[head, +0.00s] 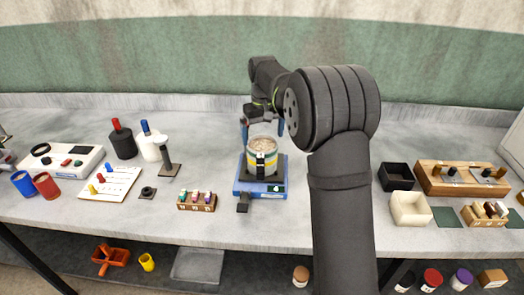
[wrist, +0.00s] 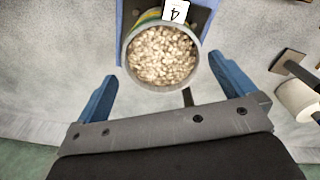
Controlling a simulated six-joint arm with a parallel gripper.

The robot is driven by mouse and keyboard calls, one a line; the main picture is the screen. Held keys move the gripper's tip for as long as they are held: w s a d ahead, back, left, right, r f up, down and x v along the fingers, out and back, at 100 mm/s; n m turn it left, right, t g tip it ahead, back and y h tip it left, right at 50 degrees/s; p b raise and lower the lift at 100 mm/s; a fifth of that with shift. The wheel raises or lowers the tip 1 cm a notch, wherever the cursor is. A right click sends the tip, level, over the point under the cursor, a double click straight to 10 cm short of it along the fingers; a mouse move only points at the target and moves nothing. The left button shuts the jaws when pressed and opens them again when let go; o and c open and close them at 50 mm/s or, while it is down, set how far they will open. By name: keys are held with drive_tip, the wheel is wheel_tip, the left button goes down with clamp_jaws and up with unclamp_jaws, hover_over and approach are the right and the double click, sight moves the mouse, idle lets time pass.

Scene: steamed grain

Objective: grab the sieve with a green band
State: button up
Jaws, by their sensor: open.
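A round sieve (head: 252,160) full of pale grain stands upright on the black plate of a blue-based device (head: 254,189). Yellow and green show on its side in both views. In the wrist view the sieve (wrist: 128,43) is seen from above, with a white tag reading 4 at its far rim. My gripper (head: 262,129) is open and empty, right above and behind the sieve in the head view. In the wrist view its blue fingers (wrist: 163,70) point toward the sieve, one on either side, with gaps. I cannot tell the exact height.
A small rack (head: 197,201) with colored pieces stands left of the device. Black and white bottles (head: 151,146) and a dark post (head: 167,163) stand further left. A black box (head: 396,177), a cream box (head: 409,209) and a wooden rack (head: 460,180) are at right.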

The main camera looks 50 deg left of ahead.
sight(262, 150)
wheel_tip(262, 150, down, 4)
drive_tip(key=shift+s+f, duration=0.1)
drive_tip(key=shift+f, duration=0.1)
drive_tip(key=c, duration=0.8)
drive_tip(key=shift+r, duration=0.1)
